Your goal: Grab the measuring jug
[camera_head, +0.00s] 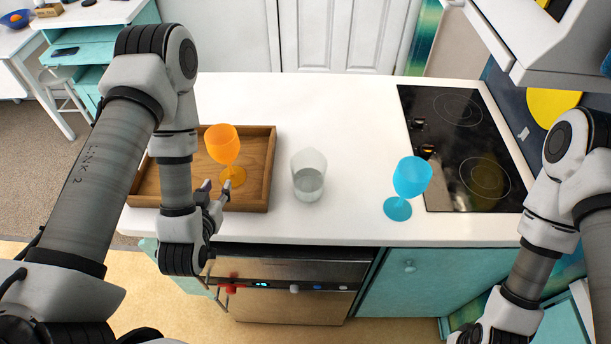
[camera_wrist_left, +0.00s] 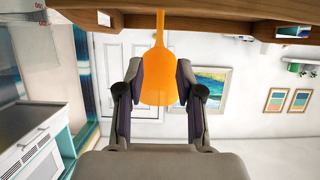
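A clear tumbler-shaped vessel (camera_head: 308,176) with a greyish lower part stands upright on the white counter, right of the wooden tray. It is the only thing resembling the measuring jug; I cannot make out a handle or markings. My left gripper (camera_head: 215,189) is at the tray's front, left of the clear vessel and apart from it. Its fingers (camera_wrist_left: 160,82) are spread and empty. An orange goblet (camera_head: 222,145) stands in the tray just beyond them; its bowl also shows between the fingers in the left wrist view (camera_wrist_left: 158,85). My right gripper is out of frame.
The wooden tray (camera_head: 268,165) lies at the counter's left end. A blue goblet (camera_head: 412,177) stands right of the clear vessel, before the black cooktop (camera_head: 460,150). The white counter (camera_head: 320,115) is bare behind the vessel. A cupboard (camera_head: 540,45) overhangs at upper right.

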